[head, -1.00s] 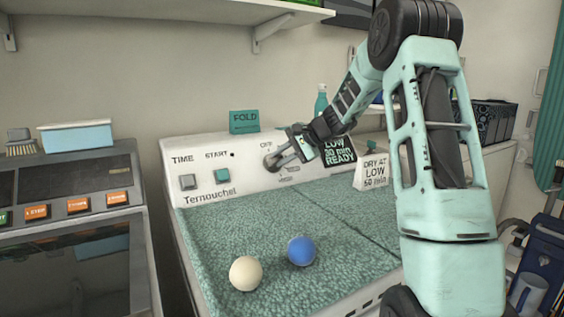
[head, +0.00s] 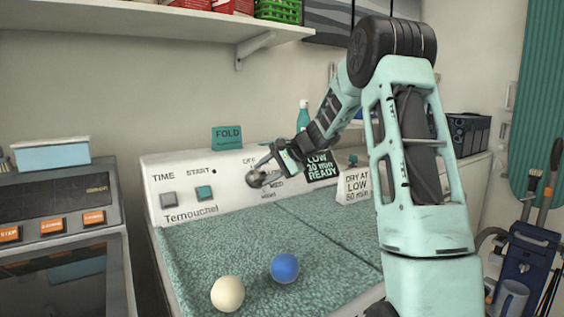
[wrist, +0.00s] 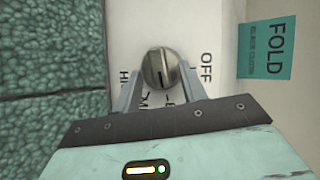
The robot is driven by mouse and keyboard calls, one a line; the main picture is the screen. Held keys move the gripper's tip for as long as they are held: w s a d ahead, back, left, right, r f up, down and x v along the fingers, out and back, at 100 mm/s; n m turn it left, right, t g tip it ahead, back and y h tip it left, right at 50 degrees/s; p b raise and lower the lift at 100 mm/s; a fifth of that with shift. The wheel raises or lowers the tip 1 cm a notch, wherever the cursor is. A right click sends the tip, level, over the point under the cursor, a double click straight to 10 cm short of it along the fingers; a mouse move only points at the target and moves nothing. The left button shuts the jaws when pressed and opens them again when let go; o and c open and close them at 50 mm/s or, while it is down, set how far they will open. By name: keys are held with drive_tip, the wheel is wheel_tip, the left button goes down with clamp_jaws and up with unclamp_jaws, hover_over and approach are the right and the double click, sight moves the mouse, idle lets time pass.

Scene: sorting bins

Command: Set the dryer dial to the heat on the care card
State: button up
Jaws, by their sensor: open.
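The round metal dial (head: 256,180) is on the dryer's white panel, and it also shows in the wrist view (wrist: 158,66). Its dark mark points toward my gripper's palm in the wrist view, where the nearby labels are partly hidden; OFF is readable. My gripper (wrist: 160,82) is open, with one finger on each side of the dial; I cannot tell whether they touch it. In the head view my gripper (head: 268,170) partly covers the dial labels. The care card (head: 356,186) reads DRY AT LOW with a time. The dark display (head: 321,166) reads LOW, 30 min, READY.
A cream ball (head: 228,293) and a blue ball (head: 285,267) lie on the green textured dryer top (head: 225,245). A teal FOLD sign (head: 227,138) and a teal bottle (head: 303,116) stand behind the panel. A shelf (head: 150,22) overhangs the left.

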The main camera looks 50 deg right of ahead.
drive_tip(key=v, duration=1.7)
drive_tip(key=shift+f, duration=0.1)
